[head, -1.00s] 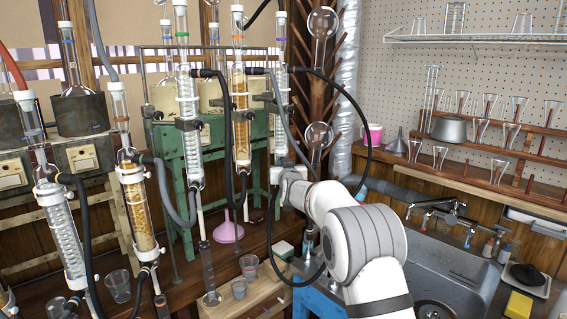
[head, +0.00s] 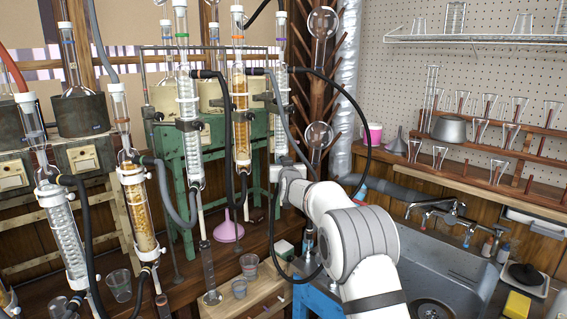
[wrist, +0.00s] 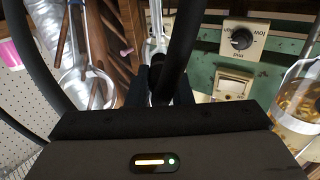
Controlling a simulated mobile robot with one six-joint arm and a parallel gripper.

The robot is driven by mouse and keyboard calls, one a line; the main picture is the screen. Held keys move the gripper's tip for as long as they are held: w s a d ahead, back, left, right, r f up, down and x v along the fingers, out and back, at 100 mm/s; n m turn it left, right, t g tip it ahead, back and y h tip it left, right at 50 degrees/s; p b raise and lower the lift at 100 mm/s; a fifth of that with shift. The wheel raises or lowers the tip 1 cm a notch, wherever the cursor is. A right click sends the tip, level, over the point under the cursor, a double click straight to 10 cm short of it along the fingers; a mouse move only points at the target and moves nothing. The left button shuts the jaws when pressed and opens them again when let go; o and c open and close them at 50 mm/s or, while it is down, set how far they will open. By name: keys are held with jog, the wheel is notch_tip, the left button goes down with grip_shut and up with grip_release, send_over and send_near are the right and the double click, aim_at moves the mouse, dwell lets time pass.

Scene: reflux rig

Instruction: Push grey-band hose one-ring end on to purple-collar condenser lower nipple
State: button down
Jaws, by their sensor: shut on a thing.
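The purple-collar condenser (head: 281,100) stands upright on the right of the row in the head view, with a purple-blue band near its top. My gripper (head: 279,172) is beside its lower end. The lower nipple is hidden or too small to make out. In the wrist view my gripper (wrist: 162,88) is shut on a dark hose (wrist: 183,45), which rises from between the jaws. I cannot see its grey band or rings, so I cannot tell whether its end touches the nipple. A dark hose loop (head: 276,278) hangs below my arm in the head view.
The orange-collar condenser (head: 241,110) with amber filling stands close on the left; its glass also shows in the wrist view (wrist: 300,105). Another black hose (head: 369,125) arcs on the right. Beakers (head: 249,265) stand below. The sink (head: 440,265) is at right.

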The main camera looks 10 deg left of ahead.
jog(key=shift+w, duration=0.2)
jog(key=c, duration=1.2)
grip_release()
jog(key=shift+s, duration=0.15)
jog(key=s+d+g+h+p, duration=0.1)
jog(key=s+d+g, duration=0.1)
jog(key=s+d, duration=0.6)
jog(key=s+d+m+g+h+p, duration=0.1)
jog(key=s+d+g, duration=0.25)
jog(key=s, duration=0.75)
jog(key=s+d+g+p, duration=0.2)
jog(key=s+d, duration=0.4)
jog(key=s, duration=0.4)
jog(key=s+d+f+g+p, duration=0.1)
jog(key=s+d+g, duration=0.1)
jog(key=s, duration=0.8)
jog(key=s+d+f+m+g+h+p, duration=0.1)
jog(key=s+d+f+g, duration=0.1)
jog(key=s, duration=0.8)
jog(key=s+d+f+g+h+p, duration=0.1)
jog(key=s+d+f+g, duration=0.1)
jog(key=s+d, duration=0.3)
jog(key=s+g, duration=0.1)
jog(key=s, duration=0.3)
jog(key=shift+s+d+m, duration=0.15)
jog(key=shift+s+m, duration=0.25)
